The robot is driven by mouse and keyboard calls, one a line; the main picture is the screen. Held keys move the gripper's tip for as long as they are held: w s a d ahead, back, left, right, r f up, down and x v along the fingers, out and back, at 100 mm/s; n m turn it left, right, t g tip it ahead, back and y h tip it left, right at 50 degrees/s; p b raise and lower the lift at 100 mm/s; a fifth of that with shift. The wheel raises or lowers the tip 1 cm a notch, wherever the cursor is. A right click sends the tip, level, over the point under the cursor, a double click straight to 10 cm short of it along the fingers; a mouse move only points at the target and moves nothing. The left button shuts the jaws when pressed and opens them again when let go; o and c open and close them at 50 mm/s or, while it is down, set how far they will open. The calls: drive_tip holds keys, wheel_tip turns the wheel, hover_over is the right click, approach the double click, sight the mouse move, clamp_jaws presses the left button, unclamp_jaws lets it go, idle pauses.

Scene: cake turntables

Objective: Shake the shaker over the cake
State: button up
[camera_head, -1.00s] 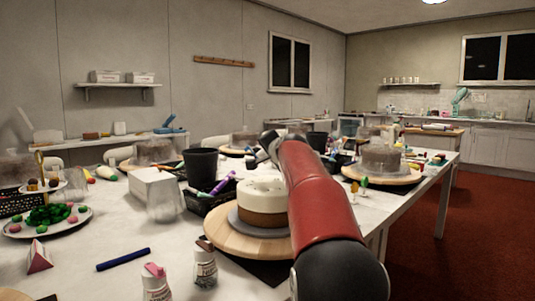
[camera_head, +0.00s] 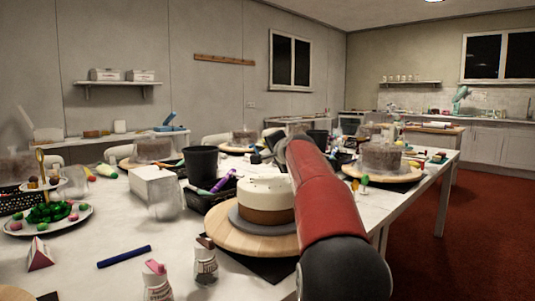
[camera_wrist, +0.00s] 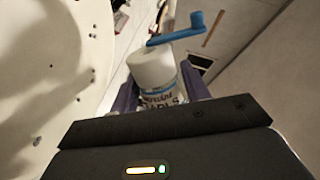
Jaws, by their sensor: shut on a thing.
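The cake (camera_head: 265,205), with a white top and brown lower side, stands on a grey disc on a round wooden turntable (camera_head: 230,237). In the wrist view the white cake top (camera_wrist: 45,60), dotted with small dark specks, fills the left side. In the head view my red arm reaches past the cake's right side, and the gripper end, above and behind the cake, is mostly hidden, as is the shaker.
Two other shakers, pink-topped (camera_head: 157,283) and brown-topped (camera_head: 205,265), stand at the table's front. A blue marker (camera_head: 124,256) lies left of them. A black cup (camera_head: 201,163), a white box (camera_head: 155,184) and a clear container (camera_head: 166,203) stand behind, left of the cake.

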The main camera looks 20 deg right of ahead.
drive_tip(key=shift+w+d, duration=0.2)
drive_tip(key=shift+d, duration=0.3)
drive_tip(key=shift+w+d, duration=0.2)
drive_tip(key=shift+d, duration=0.3)
drive_tip(key=shift+a+r+n, duration=0.1)
drive_tip(key=shift+r+n, duration=0.1)
drive_tip(key=shift+n, duration=0.3)
drive_tip(key=shift+d+r, duration=0.25)
drive_tip(key=shift+d, duration=0.1)
drive_tip(key=shift+a+f, duration=0.1)
drive_tip(key=shift+f, duration=0.15)
drive_tip(key=shift+a, duration=0.3)
drive_tip(key=shift+r+n+h, duration=0.1)
drive_tip(key=shift+n+h, duration=0.2)
drive_tip(key=shift+n, duration=0.1)
